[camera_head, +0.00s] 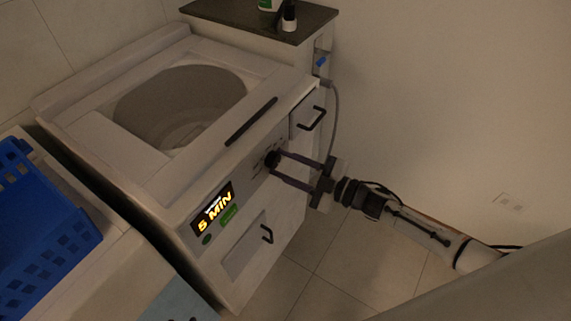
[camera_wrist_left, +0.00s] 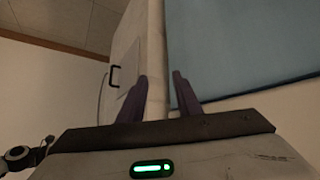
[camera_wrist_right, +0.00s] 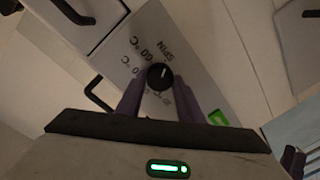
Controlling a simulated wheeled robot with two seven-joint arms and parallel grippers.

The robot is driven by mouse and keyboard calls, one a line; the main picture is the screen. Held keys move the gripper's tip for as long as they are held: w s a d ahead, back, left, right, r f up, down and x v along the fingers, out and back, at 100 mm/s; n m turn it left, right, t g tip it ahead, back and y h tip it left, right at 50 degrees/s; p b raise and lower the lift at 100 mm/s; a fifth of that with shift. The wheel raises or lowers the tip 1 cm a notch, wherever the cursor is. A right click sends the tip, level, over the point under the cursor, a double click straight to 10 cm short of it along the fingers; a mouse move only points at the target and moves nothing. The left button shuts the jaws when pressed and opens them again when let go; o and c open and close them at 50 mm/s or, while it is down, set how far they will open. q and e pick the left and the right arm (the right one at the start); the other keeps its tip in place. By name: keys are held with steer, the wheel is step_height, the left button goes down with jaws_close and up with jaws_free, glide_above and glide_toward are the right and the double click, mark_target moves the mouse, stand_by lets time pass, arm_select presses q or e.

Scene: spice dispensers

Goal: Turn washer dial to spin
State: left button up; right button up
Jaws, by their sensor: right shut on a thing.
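The washer (camera_head: 160,165) is a white top-loading machine with its lid area open onto a round tub. Its black dial (camera_head: 272,158) sits on the front panel, and it also shows in the right wrist view (camera_wrist_right: 160,76) with a pale pointer line and printed marks around it, "SPIN" above it. My right gripper (camera_head: 278,165) has its two purple fingers on either side of the dial, shut on it; the fingertips hide part of its rim.
A lit "5 MIN" display (camera_head: 215,209) and a green button (camera_head: 229,215) are left of the dial. Black handles (camera_head: 312,118) are on the front. A blue basket (camera_head: 40,225) stands at left. A dark-topped cabinet (camera_head: 260,20) stands behind; tiled floor is free in front.

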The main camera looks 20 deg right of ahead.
steer(key=o, duration=1.1)
steer(key=v, duration=1)
steer(key=shift+s+d, duration=0.1)
steer(key=shift+s, duration=0.05)
